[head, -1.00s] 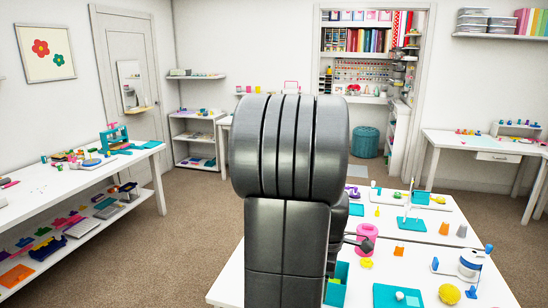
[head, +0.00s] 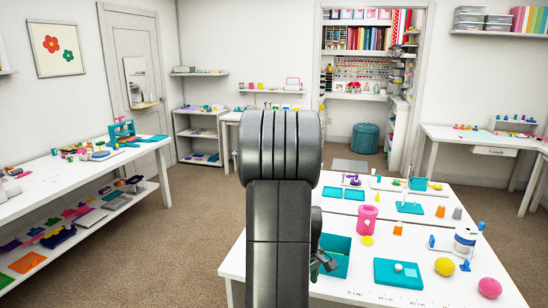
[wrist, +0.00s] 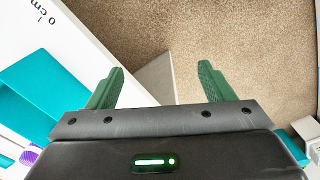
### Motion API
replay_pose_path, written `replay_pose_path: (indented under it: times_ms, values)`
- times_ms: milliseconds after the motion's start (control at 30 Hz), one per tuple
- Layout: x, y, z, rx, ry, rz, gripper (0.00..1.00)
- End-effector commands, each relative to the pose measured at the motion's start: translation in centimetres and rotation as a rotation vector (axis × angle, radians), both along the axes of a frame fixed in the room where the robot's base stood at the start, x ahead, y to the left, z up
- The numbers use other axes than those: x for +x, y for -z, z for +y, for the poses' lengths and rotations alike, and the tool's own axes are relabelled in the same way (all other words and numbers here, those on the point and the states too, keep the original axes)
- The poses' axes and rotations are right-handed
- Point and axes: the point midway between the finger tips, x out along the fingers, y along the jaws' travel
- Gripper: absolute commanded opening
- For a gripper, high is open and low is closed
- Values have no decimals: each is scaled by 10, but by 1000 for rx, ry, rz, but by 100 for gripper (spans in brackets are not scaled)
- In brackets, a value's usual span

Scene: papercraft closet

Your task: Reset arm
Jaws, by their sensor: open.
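My arm rises in the middle of the head view and hides part of the room and the white table behind it. My gripper (wrist: 161,68) shows in the wrist view with its two green fingers spread apart and nothing between them. It hangs over the brown carpet (wrist: 215,35), beside the table's edge.
The white table (head: 455,205) holds a teal open box (head: 336,262), a teal tray (head: 385,275), a pink cup (head: 368,219), a yellow ball (head: 445,266) and a pink ball (head: 490,287). A long white workbench (head: 40,190) stands at left. Carpet between them is clear.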

Motion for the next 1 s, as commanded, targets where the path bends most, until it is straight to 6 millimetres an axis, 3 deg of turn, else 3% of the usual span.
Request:
replay_pose_path:
  times_ms: [267, 767, 1000]
  values:
    - [9, 24, 11, 0, 101, 0, 75]
    - [9, 27, 12, 1, 122, -1, 75]
    - [-1, 32, 6, 5, 171, -9, 75]
